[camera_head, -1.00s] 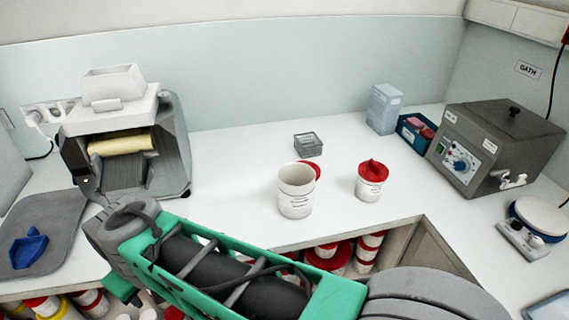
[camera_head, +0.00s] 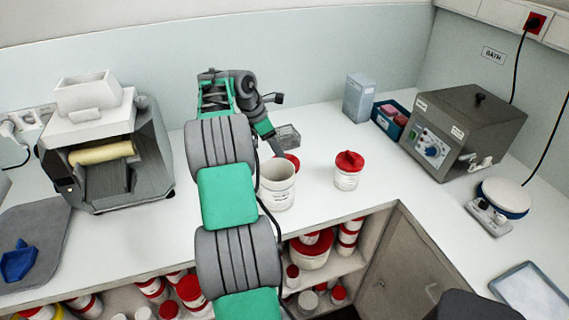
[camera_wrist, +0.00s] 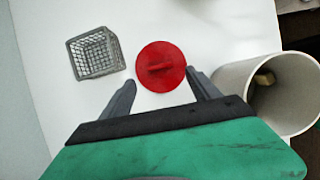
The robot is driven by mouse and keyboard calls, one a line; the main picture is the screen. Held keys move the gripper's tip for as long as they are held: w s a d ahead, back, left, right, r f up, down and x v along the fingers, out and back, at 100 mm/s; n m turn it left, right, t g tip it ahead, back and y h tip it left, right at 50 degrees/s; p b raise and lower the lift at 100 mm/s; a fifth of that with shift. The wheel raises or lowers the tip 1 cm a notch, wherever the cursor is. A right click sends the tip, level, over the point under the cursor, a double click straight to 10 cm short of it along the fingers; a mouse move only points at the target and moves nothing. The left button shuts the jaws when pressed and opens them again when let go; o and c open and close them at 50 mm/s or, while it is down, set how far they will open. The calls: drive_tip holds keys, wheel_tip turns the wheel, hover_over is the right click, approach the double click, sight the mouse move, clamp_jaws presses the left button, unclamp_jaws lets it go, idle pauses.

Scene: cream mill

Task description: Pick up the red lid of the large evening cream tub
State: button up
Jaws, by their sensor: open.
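A round red lid (camera_wrist: 161,66) with a raised bar across its top lies flat on the white counter in the wrist view. In the head view the lid (camera_head: 293,163) is partly hidden behind the large white tub. The large open white tub (camera_head: 277,190) stands on the counter; in the wrist view the tub (camera_wrist: 233,80) is at the right, with something small and pale inside. My gripper (camera_wrist: 160,90) is open, its fingers apart on either side of the lid's near edge, with nothing held. In the head view my gripper is mostly hidden behind the arm and tub.
A grey wire basket (camera_wrist: 95,53) stands left of the lid. A smaller tub (camera_head: 347,178) with a red lid stands right of the large tub. A roller mill (camera_head: 105,150) is at the left, a grey bath (camera_head: 463,130) at the right.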

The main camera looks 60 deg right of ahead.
drive_tip(key=b+x, duration=0.1)
drive_tip(key=x, duration=0.5)
drive_tip(key=shift+s+d+b, duration=0.15)
drive_tip(key=shift+b, duration=0.15)
drive_tip(key=c, duration=1.4)
